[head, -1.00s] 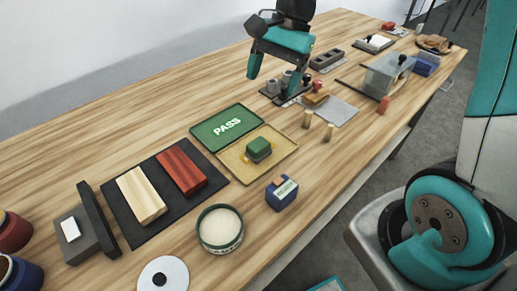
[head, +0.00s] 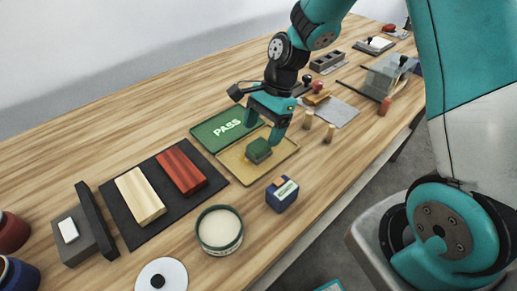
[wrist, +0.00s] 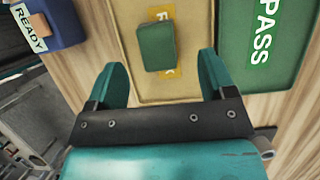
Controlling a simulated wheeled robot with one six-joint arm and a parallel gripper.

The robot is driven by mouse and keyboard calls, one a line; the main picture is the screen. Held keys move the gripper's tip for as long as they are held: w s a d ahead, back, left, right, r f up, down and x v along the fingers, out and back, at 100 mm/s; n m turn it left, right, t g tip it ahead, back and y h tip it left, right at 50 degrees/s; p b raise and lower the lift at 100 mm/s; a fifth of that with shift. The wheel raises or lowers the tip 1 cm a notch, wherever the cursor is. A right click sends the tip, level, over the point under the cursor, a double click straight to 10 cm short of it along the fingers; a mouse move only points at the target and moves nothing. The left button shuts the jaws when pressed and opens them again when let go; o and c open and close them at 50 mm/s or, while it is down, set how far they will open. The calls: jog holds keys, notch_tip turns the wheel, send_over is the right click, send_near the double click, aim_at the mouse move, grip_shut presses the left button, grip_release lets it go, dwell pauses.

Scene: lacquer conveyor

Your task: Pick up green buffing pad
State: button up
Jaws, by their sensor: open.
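The green buffing pad (head: 258,149), a small block with a green top and a darker lower layer, rests on the tan tray (head: 233,163). In the wrist view the pad (wrist: 156,47) lies ahead of and between my open fingers, covering part of a yellow label on the tray. My gripper (head: 264,133) is above the tray, pointing down, with its fingers apart. In the wrist view my gripper (wrist: 162,75) has nothing between its fingertips.
A green PASS tray (head: 216,133) adjoins the tan tray. A blue box (head: 282,196) labelled READY stands close in front. A black mat (head: 128,217) with two wood blocks lies left. Wooden pegs (head: 328,134) stand to the right.

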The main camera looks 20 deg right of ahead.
aim_at(259, 144)
jog(key=x, duration=0.5)
jog(key=shift+s+d, duration=0.1)
jog(key=shift+s, duration=0.1)
jog(key=c, duration=1)
jog(key=shift+r, duration=0.1)
